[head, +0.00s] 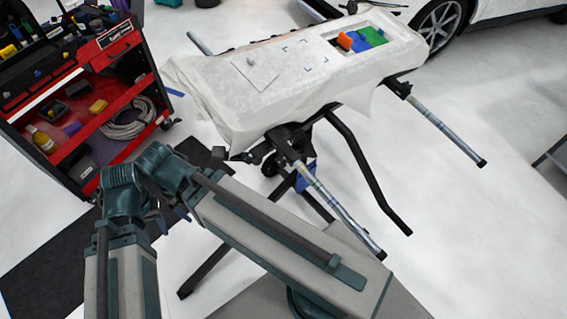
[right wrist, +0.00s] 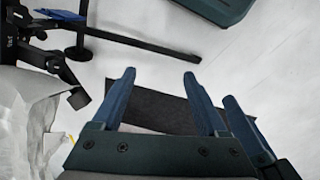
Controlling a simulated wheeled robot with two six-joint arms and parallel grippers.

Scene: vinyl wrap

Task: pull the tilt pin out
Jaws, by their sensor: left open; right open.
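The stand (head: 345,150) holds a long panel covered in white wrap (head: 225,98), slightly tilted, with black brackets and tubes beneath. I cannot pick out the tilt pin for certain. Dark joint hardware (head: 285,140) sits under the panel's near edge, with a blue piece (head: 306,176) just below it. My left gripper (head: 172,214) is open, low at the left, apart from the stand and partly hidden by my arm links. My right gripper (right wrist: 160,74) is open and empty in the right wrist view, over a dark mat. Stand hardware (right wrist: 50,62) shows at that view's upper left.
A red tool cart (head: 125,118) stands at the left, loaded with tools and bottles. A dark mat (head: 50,270) lies on the pale floor. A car wheel (head: 440,25) is at the back right.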

